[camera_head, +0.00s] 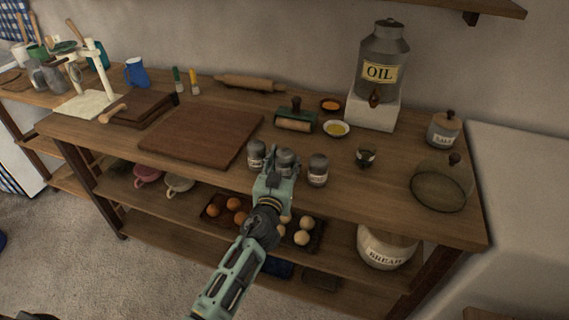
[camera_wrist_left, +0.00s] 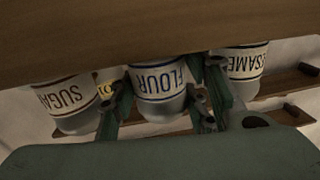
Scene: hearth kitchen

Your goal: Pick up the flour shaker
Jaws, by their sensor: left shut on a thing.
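The flour shaker (camera_wrist_left: 158,82) has a white label with dark letters and a grey metal top. It shows upside down in the left wrist view, between the two fingers of my left gripper (camera_wrist_left: 165,85). In the head view the flour shaker (camera_head: 288,158) is the middle of three shakers near the table's front edge, partly hidden by my left gripper (camera_head: 280,172). My left gripper is shut on it from the front. The shaker looks upright and still level with its neighbours on the table. My right gripper is not in view.
The sugar shaker (camera_wrist_left: 64,98) and sesame shaker (camera_wrist_left: 240,68) stand close on either side. A cutting board (camera_head: 200,137) lies to the left. Eggs fill trays on the shelf below.

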